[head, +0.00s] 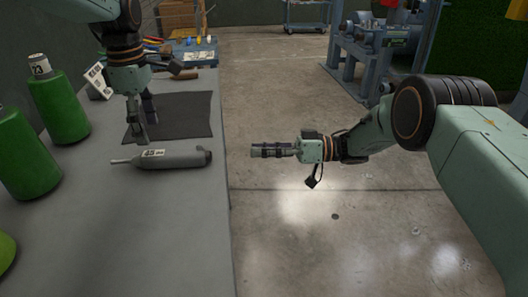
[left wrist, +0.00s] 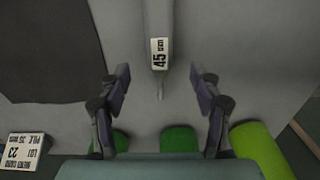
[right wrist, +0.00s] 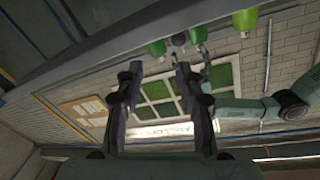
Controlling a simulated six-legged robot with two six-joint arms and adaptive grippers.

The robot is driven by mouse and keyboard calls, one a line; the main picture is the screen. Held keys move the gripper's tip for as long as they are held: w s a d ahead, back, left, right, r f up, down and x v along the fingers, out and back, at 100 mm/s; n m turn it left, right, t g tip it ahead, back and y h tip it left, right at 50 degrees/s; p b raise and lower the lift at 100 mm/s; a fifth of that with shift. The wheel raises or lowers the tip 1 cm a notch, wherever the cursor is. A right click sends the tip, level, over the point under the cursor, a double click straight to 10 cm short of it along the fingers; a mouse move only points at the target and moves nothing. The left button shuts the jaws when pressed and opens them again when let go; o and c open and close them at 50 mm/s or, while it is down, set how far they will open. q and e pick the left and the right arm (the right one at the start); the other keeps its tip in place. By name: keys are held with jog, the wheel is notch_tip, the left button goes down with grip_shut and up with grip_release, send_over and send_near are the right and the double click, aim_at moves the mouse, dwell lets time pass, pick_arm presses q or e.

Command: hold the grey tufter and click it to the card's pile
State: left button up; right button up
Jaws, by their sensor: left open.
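The grey tufter (head: 182,160) lies on the bench with its thin nozzle to the left; its label reads 45. It also shows in the left wrist view (left wrist: 158,20). My left gripper (head: 141,138) points down just behind the tufter's nozzle half. In the left wrist view its fingers (left wrist: 160,80) are wide apart, either side of the nozzle line, holding nothing. The white card (head: 97,80) leans by the green rolls; in the left wrist view the card (left wrist: 24,151) appears to read pile 35. My right gripper (head: 255,150) is open and empty, out over the floor.
A dark mat (head: 180,112) lies behind the tufter. Green rolls (head: 60,108) stand along the bench's left side. Hand tools (head: 170,58) and a blue tray (head: 192,52) are at the back. The bench's near part is clear; its right edge drops to open floor.

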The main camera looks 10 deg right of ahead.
aim_at(155, 153)
pick_arm(q)
jog(key=shift+a, duration=0.1)
jog(key=shift+f, duration=3.95)
pick_arm(e)
jog(key=shift+s+a+r+m+g, duration=0.15)
jog(key=shift+s+m+g, duration=0.1)
jog(key=shift+s+g, duration=0.25)
jog(key=shift+s+d+r+m+g, duration=0.15)
jog(key=shift+s+m+g, duration=0.1)
jog(key=shift+s+g, duration=0.2)
jog(key=shift+a, duration=0.1)
